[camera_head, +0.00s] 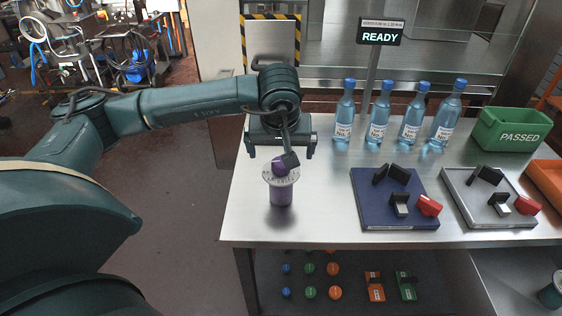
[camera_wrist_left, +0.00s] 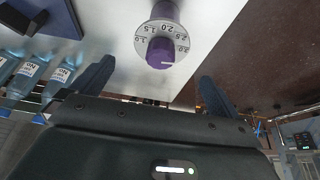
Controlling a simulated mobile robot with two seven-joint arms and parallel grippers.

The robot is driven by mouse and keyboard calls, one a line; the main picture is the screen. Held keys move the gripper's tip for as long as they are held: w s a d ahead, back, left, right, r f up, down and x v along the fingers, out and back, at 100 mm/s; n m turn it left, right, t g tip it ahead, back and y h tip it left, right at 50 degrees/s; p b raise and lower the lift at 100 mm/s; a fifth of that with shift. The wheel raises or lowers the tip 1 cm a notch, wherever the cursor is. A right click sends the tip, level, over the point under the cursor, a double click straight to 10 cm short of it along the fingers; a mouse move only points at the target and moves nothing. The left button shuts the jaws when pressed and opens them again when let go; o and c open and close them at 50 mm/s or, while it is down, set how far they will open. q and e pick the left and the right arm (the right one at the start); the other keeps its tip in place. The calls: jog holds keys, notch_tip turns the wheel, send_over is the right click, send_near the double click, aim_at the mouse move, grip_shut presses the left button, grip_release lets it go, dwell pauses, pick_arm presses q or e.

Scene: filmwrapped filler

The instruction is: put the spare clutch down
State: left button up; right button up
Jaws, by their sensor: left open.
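The purple clutch (camera_head: 281,192) stands upright on the steel table near its left end, with a pale numbered dial ring and a purple knob on top. My left gripper (camera_head: 280,154) is open, its two fingers spread wide on either side above the clutch. In the left wrist view the clutch (camera_wrist_left: 160,52) shows beyond and between the spread fingers of my left gripper (camera_wrist_left: 156,72), with no finger touching it. The gripper is empty. My right gripper is in neither view.
Several blue bottles (camera_head: 379,118) stand at the back. A blue board (camera_head: 370,215) and a grey board (camera_head: 468,214) bear black and red blocks. A green PASSED bin (camera_head: 510,130) is at the right. A READY sign (camera_head: 380,37) stands behind. The table left of the blue board is clear around the clutch.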

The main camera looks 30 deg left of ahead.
pick_arm(q)
jog(key=v, duration=0.5)
jog(key=shift+s+d+r+b, duration=0.1)
jog(key=shift+s+r+b, duration=0.05)
jog(key=shift+r+b, duration=0.2)
